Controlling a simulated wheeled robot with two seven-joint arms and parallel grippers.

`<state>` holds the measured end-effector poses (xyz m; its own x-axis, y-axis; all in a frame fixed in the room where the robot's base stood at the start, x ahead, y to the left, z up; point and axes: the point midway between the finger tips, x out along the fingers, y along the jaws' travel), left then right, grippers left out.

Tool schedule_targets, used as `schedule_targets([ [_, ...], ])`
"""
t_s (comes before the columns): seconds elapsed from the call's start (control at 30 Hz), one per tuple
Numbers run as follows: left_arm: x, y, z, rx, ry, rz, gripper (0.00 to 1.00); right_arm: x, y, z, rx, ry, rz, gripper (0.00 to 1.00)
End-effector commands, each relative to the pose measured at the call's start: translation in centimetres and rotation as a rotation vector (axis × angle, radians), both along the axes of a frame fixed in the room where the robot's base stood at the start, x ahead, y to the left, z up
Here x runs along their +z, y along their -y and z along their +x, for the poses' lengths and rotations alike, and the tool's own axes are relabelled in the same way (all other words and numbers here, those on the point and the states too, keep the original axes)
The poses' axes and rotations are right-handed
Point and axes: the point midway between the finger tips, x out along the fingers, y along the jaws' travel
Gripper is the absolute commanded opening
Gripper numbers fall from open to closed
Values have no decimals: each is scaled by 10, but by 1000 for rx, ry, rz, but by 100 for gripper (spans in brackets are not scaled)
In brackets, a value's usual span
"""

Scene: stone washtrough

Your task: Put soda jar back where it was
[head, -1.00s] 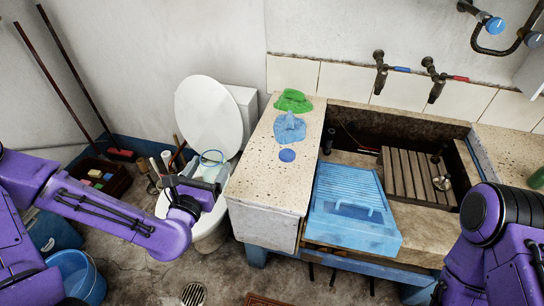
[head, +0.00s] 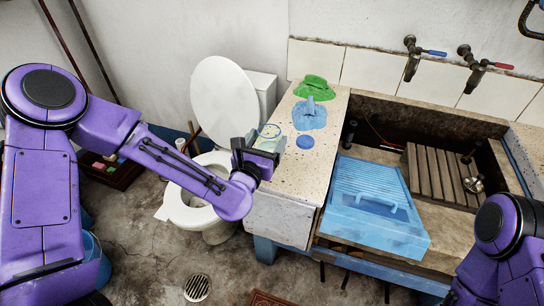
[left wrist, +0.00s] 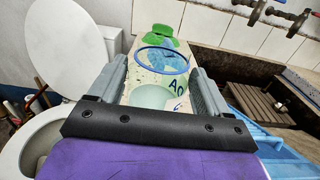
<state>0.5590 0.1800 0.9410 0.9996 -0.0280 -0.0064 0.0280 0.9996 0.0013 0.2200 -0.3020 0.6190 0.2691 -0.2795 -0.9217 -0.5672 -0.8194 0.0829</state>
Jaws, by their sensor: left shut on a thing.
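The soda jar (head: 269,131) is clear with a blue rim, and only its top shows above my left gripper (head: 262,146) in the head view. In the left wrist view, the jar (left wrist: 150,96) sits between the two grey fingers (left wrist: 158,85), with dark letters on its side and pale contents in it. My left gripper is shut on it and holds it near the left edge of the stone counter (head: 275,178). A round blue lid (head: 305,142) lies on the counter to the jar's right. My right gripper is out of view.
A green cloth (head: 312,88) and a blue cloth (head: 309,114) lie at the back of the counter. The blue washboard (head: 372,200) and slatted wood rack (head: 436,176) are at the trough. The toilet (head: 222,95) stands to the left. The counter's front part is clear.

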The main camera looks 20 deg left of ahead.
Motion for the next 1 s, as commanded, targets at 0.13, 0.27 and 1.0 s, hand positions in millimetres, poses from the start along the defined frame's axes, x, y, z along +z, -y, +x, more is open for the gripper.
schedule_targets([
  [0.13, -17, 10, 11, 0, 1, 1, 0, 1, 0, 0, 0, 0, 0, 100],
  [0.27, -36, 16, 15, -1, -2, 2, 0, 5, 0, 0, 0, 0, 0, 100],
  [1.0, -60, 14, 15, 1, 1, -1, 100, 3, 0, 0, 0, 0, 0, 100],
])
